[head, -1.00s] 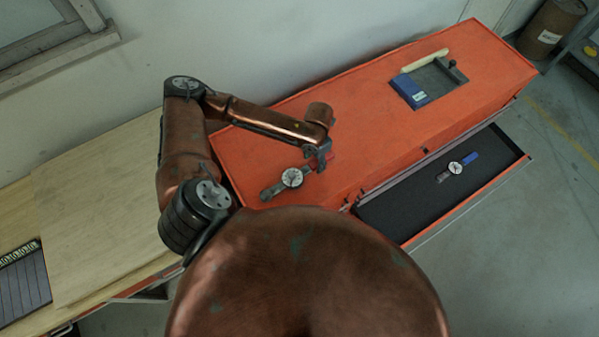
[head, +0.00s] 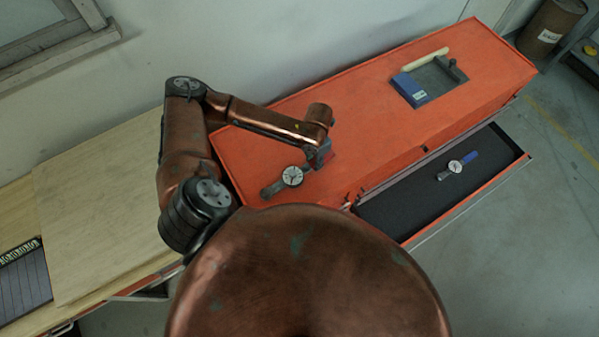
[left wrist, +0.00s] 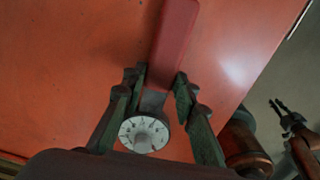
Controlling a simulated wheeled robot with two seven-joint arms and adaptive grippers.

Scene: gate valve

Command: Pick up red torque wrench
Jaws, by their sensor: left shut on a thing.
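The red torque wrench (head: 292,176) has a round white dial, a grey head end and a red handle. It is at the near left part of the orange cabinet top (head: 385,130); I cannot tell whether it touches the surface. My left gripper (head: 319,157) is shut on it from above. In the left wrist view the fingers (left wrist: 158,88) sit on either side of the wrench, between its dial and its red handle (left wrist: 173,45). My right gripper (left wrist: 283,108) seems to show small at the right of the left wrist view; its jaws are unclear.
An open drawer (head: 410,215) with dark lining holds a blue-handled wrench (head: 456,167). A tray (head: 445,86) with a blue box (head: 411,90) and a pale-handled tool (head: 425,60) lies farther back on the cabinet. A wooden bench (head: 95,220) is at the left. The cabinet's middle is clear.

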